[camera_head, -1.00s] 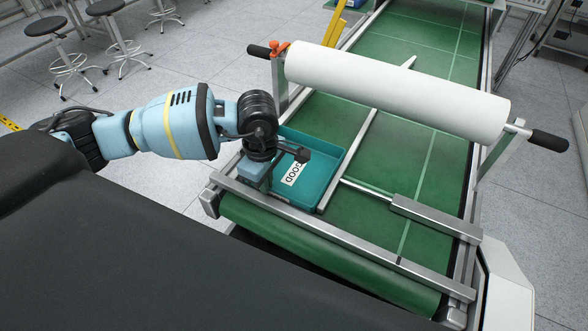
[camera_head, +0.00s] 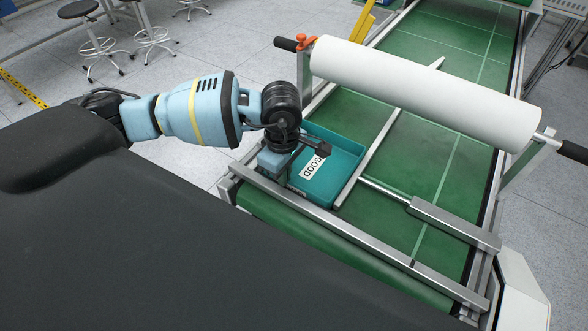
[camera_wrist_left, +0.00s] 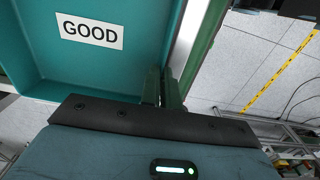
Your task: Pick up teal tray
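The teal tray (camera_head: 329,180) is an open box with a white label reading GOOD on its floor. It lies at the near end of the green conveyor, inside a metal frame. It also fills the upper left of the left wrist view (camera_wrist_left: 130,55). My left gripper (camera_wrist_left: 165,88) is at the tray's left side in the head view, pointing down. In the wrist view its two fingers are close together, one on each side of the tray wall, and look shut on it. The exact contact is partly hidden. My right gripper is not in view.
A large white roller (camera_head: 425,92) spans the green conveyor (camera_head: 435,165) behind the tray. A metal bar (camera_head: 370,155) runs along the tray's right side, and a rail (camera_head: 325,232) crosses in front. Stools (camera_head: 97,45) stand on the floor at far left.

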